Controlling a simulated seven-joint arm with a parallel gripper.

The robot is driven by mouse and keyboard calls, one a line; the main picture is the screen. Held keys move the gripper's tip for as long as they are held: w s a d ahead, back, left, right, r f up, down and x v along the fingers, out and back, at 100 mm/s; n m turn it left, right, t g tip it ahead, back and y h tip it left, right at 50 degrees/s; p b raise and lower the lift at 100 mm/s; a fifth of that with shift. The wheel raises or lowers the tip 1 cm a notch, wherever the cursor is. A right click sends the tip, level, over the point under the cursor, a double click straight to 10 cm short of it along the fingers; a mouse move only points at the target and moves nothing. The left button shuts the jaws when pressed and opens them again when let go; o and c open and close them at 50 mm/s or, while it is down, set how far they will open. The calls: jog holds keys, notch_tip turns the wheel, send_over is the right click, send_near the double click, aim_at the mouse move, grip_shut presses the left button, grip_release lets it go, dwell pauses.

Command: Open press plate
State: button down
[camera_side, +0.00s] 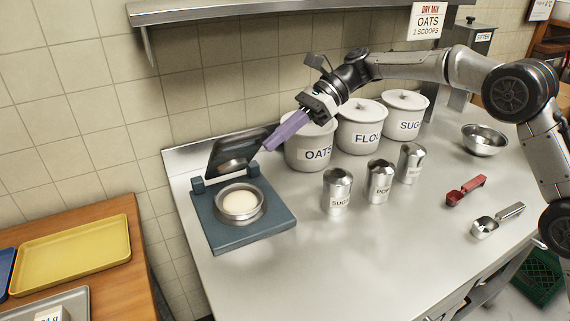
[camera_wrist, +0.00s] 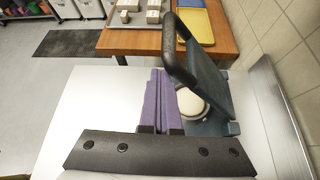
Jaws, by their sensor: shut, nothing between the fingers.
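The press has a blue base (camera_side: 262,232) with a round metal cup (camera_side: 241,218) holding pale dough (camera_side: 240,202). Its dark press plate (camera_side: 226,154) stands raised at the hinge, leaning up and back, clear of the cup. In the wrist view, the plate's black handle (camera_wrist: 177,55) rises just beyond my fingers, and the dough (camera_wrist: 190,101) shows partly behind the purple fingers and plate. My gripper (camera_side: 267,147) has purple fingers pressed together and empty, with tips beside the raised plate's right edge. I cannot tell whether they touch it. The fingers also show in the wrist view (camera_wrist: 159,74).
White canisters labelled oats (camera_side: 308,150), flour (camera_side: 360,133) and sugar (camera_side: 405,115) stand right of the press. The front counter is clear. A wooden table with a yellow tray (camera_side: 72,254) is left.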

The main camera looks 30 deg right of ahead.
jog(key=w+r, duration=0.5)
jog(key=w, duration=0.1)
jog(key=shift+w, duration=0.3)
dwell(0.5)
dwell(0.8)
